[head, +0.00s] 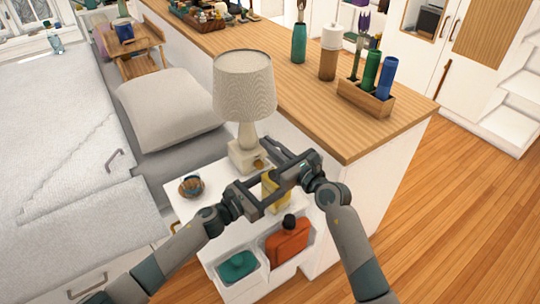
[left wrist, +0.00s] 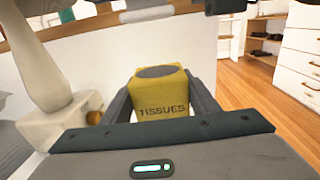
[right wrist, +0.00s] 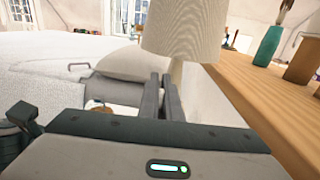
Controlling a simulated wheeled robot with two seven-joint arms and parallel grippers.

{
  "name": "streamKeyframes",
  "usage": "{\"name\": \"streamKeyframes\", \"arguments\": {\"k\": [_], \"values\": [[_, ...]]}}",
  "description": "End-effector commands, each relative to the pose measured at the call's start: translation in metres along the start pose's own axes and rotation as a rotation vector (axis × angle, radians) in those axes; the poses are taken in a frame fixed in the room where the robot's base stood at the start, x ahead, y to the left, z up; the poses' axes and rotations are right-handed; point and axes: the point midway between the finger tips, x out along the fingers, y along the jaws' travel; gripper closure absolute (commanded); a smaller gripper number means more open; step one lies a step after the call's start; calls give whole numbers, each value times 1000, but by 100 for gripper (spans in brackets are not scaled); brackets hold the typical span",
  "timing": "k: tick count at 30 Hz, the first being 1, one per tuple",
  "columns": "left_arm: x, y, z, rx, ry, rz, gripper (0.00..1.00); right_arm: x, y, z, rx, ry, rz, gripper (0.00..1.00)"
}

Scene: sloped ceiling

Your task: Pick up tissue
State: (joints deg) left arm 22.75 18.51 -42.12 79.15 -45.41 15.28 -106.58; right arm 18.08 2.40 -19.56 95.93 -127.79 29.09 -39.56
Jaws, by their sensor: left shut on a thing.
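A yellow box marked TISSUES (left wrist: 163,98) stands upright between the fingers of my left gripper (left wrist: 161,92), which is shut on its sides. In the head view the box (head: 270,190) is by the right side of the white nightstand (head: 205,175), partly hidden by my arms. I cannot tell whether it touches the nightstand top. My right gripper (head: 284,153) is empty, its fingers close together, above and in front of the lamp base. It also shows in the right wrist view (right wrist: 161,95).
A table lamp (head: 243,88) stands close behind the grippers. A small striped object (head: 191,187) lies on the nightstand. An orange bottle (head: 288,243) and a teal item (head: 238,266) sit in compartments below. A wooden counter (head: 330,125) borders the right; a bed (head: 60,130) the left.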

Motion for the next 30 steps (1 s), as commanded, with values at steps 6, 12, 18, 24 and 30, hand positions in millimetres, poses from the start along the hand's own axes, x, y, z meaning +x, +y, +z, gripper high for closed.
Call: {"name": "streamKeyframes", "arguments": {"k": [6,12,18,24,30], "values": [[0,0,0,0,0,0,72,0,0,31,0,-2,1,100],[0,0,0,0,0,0,72,0,0,40,0,1,-1,100],[0,0,0,0,0,0,72,0,0,40,0,1,-1,100],[0,0,0,0,0,0,72,0,0,40,0,1,0,100],[0,0,0,0,0,0,24,0,0,40,0,1,0,100]]}}
